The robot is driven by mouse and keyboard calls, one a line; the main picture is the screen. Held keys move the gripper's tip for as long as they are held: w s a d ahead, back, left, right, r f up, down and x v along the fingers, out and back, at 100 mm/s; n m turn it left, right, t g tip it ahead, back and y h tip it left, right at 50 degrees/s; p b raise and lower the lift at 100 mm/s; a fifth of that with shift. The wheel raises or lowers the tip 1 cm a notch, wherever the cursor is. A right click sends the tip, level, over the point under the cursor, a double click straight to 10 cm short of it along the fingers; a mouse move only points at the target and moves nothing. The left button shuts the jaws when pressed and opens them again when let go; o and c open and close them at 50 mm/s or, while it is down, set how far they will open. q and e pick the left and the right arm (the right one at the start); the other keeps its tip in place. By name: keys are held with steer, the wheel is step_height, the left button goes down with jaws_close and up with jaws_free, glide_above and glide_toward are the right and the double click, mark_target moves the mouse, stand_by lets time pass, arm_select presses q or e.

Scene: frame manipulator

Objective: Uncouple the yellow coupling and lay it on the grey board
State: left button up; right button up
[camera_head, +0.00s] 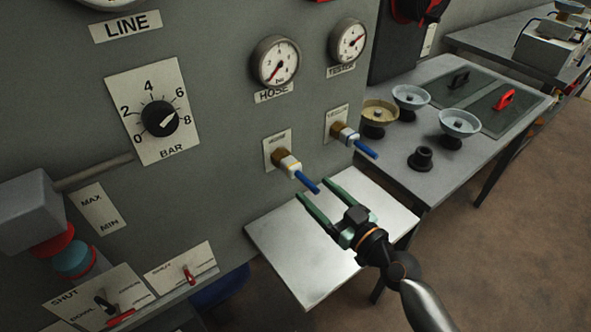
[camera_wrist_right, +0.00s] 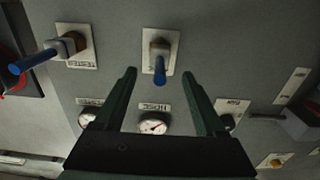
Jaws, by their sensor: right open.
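Two couplings with blue stubs project from brass fittings on the grey panel. The left coupling (camera_head: 290,165), under the HOSE gauge, has a pale collar with a yellowish tint; the right coupling (camera_head: 346,135), under the TESTER gauge, looks whiter. Which is the yellow one is hard to tell. My right gripper (camera_head: 313,191) is open and empty, its fingertips close to the left coupling's blue end. In the wrist view that coupling (camera_wrist_right: 159,48) appears beyond and between the fingers. A flat pale grey board (camera_head: 300,265) lies below, bare. My left gripper is out of view.
Right of the panel stands a bench (camera_head: 395,165) with several bowls on stands, a black knob (camera_head: 420,158) and dark covers with black and red handles. Panel valves and levers (camera_head: 188,274) are at lower left. The space above the board is clear apart from my right arm.

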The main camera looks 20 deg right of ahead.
mark_target(295, 173)
steer(key=x, duration=0.8)
steer(key=shift+w+f, duration=0.1)
steer(key=shift+w, duration=0.1)
steer(key=shift+a+r, duration=0.1)
steer(key=shift+r, duration=0.1)
steer(key=shift+w, duration=0.1)
steer(key=shift+a+r, duration=0.1)
steer(key=shift+a, duration=0.15)
stand_by(0.7)
steer(key=shift+c, duration=0.4)
jaws_close()
stand_by(0.4)
steer(key=shift+s, duration=0.3)
